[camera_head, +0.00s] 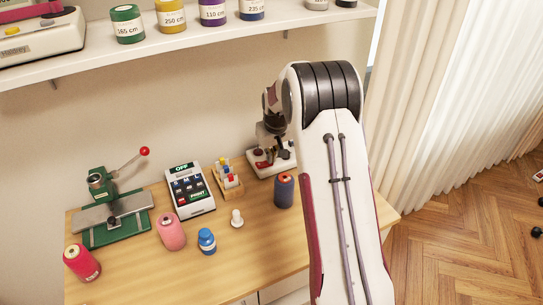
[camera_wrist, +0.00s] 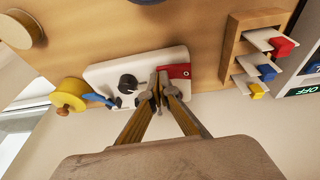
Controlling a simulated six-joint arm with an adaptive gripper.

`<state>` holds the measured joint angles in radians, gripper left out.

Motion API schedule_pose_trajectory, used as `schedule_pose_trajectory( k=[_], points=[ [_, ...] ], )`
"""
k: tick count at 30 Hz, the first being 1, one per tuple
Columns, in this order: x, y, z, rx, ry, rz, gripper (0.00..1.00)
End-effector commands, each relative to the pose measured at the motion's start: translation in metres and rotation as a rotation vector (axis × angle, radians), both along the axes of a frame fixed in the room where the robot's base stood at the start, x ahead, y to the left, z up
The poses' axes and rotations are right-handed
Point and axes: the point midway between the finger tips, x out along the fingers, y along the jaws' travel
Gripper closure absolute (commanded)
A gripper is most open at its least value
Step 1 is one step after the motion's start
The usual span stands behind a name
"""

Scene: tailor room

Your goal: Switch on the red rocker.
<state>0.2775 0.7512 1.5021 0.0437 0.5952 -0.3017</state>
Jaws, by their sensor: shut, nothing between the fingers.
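The red rocker (camera_wrist: 180,71) sits on a white panel (camera_wrist: 110,72) in the wrist view. My gripper (camera_wrist: 157,80) is shut and empty, with its fingertips over the panel right beside the rocker, covering part of the rocker's near edge. I cannot tell whether the tips touch it, or which way it is tilted. In the head view the white panel (camera_head: 285,170) stands at the back of the table below my wrist, with a small red part (camera_head: 265,165) on its front. My fingertips are hard to make out there.
A black knob (camera_wrist: 128,82) is on the same panel. A rack with red, blue and yellow pieces (camera_head: 228,180) stands to its left, then a box with an OFF display (camera_head: 190,190). A shelf (camera_head: 190,42) hangs above.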

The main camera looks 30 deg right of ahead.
Motion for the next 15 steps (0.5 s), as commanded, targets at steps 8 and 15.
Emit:
schedule_pose_trajectory(
  k=[8,15],
  points=[
    [0.000,0.008,0.004,0.000,-0.001,0.001,1.00],
    [0.000,0.013,0.006,0.000,0.000,0.000,1.00]
  ],
)
